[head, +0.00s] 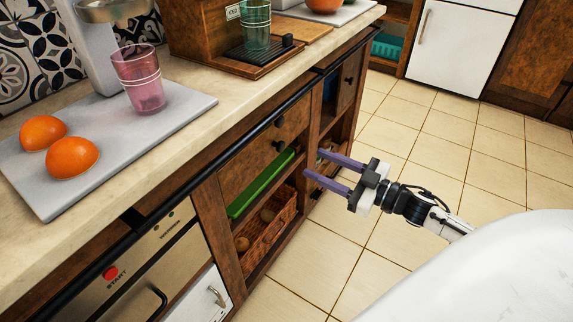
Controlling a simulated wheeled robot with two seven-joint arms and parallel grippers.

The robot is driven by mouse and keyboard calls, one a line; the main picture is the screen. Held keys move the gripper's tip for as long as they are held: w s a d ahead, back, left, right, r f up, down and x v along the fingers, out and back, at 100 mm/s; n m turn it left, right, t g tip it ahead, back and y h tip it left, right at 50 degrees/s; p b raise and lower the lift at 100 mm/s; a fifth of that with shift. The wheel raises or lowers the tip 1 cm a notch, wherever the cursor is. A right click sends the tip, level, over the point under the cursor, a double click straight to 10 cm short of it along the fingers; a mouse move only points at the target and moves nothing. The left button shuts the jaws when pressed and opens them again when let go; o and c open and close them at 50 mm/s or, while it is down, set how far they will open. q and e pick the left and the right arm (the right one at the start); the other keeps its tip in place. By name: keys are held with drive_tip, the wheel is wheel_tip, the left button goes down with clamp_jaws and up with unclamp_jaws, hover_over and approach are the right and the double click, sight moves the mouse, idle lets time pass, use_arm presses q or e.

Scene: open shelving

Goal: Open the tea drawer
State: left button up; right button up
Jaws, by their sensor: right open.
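Wooden drawer fronts with dark round knobs sit under the counter. No tea label is readable, so I cannot tell which drawer is the tea drawer. My right gripper (313,163) comes in from the right, its two purple fingers spread apart and empty. Its fingertips point at the cabinet front, just right of the nearer drawer, and overlap the shelf opening there. I cannot tell whether they touch anything. My left gripper is not in view.
A black rail (235,133) runs along the counter edge. A green tray (262,184) and a wicker basket (266,238) sit in the shelf below the drawer. Oranges and a pink glass (140,82) stand on the counter. The tiled floor at right is free.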

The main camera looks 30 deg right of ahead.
sight(283, 148)
drive_tip(key=b+x, duration=0.1)
drive_tip(key=x, duration=0.4)
drive_tip(key=b+x, duration=0.1)
drive_tip(key=x, duration=0.4)
drive_tip(key=shift+w+r, duration=0.2)
drive_tip(key=shift+r, duration=0.05)
clamp_jaws()
